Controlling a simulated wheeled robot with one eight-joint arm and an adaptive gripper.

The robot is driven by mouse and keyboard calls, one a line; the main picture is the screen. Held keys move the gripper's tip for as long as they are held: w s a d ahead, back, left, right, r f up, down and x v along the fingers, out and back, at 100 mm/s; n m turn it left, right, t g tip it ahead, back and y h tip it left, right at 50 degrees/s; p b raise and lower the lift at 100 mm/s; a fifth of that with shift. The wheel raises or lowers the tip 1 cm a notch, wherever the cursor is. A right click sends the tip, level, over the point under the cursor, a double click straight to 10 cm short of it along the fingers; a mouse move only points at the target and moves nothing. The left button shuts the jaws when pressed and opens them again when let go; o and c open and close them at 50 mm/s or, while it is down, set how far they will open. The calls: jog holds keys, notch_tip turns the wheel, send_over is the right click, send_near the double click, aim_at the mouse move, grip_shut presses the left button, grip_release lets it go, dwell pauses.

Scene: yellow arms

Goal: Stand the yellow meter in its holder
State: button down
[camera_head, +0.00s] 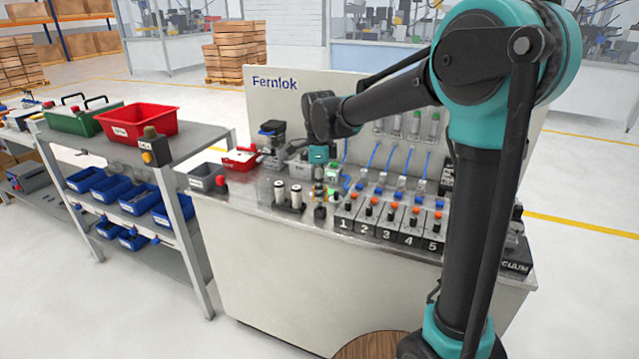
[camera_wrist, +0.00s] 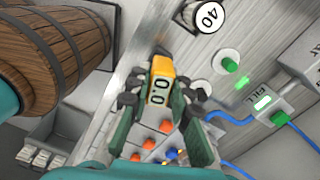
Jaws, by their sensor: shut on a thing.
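The yellow meter (camera_wrist: 162,80) is between the fingers of my gripper (camera_wrist: 160,98) in the wrist view. Its pale face with dark digits is turned toward the camera. The fingers are shut on its two sides, and it appears to be above the metal bench top. In the head view my gripper (camera_head: 319,182) is over the bench, left of the numbered stations, and the meter there is too small to make out clearly. I cannot pick out the meter's holder with certainty in either view.
Numbered black-and-white stations (camera_head: 388,222) stand right of my gripper. Two white cylinders (camera_head: 288,194) stand to its left, with a red tray (camera_head: 240,159) behind. The wrist view shows a FILL box (camera_wrist: 268,103) with blue hoses, and a wooden barrel (camera_wrist: 62,45).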

jog(key=shift+f, duration=0.35)
jog(key=shift+f, duration=1.05)
dwell(0.6)
jog(key=c, duration=1.3)
grip_release()
notch_tip(320, 180, up, 9)
jog(key=shift+r, duration=0.1)
